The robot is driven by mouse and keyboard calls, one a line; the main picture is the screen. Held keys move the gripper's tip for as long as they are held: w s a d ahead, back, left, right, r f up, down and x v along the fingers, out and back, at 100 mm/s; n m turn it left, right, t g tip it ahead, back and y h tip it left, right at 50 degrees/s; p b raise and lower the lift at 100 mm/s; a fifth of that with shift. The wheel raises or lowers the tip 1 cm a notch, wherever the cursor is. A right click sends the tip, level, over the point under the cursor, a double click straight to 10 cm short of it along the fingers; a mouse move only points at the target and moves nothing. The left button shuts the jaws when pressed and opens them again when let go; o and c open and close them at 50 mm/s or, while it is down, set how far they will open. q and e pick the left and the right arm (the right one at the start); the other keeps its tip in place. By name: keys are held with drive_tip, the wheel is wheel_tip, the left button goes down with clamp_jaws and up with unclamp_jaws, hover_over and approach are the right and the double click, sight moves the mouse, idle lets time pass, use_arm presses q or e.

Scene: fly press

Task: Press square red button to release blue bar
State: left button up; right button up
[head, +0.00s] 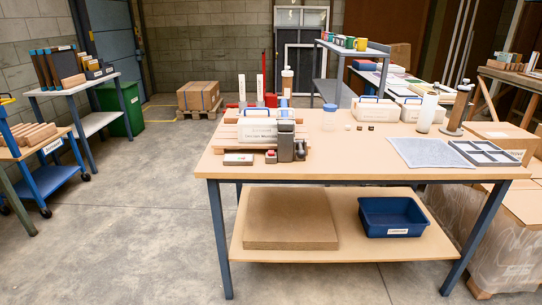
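On the left half of the workbench (400,170) stands a small dark grey machine (286,142) with a lighter grey top. A small blue part (284,103) shows above it, but I cannot tell whether it is the blue bar. A small red patch (271,152) shows low at the machine's left; its shape is too small to make out as a square button. A white labelled box (256,131) with a blue handle is just behind and left of the machine. Neither of my grippers is in view.
A flat grey-topped block (238,159) lies left of the machine. To the right are a clear jar (329,117), a grey mat (428,152) and a divided tray (485,153). The bench's front middle is clear. A blue bin (393,217) stands on the lower shelf.

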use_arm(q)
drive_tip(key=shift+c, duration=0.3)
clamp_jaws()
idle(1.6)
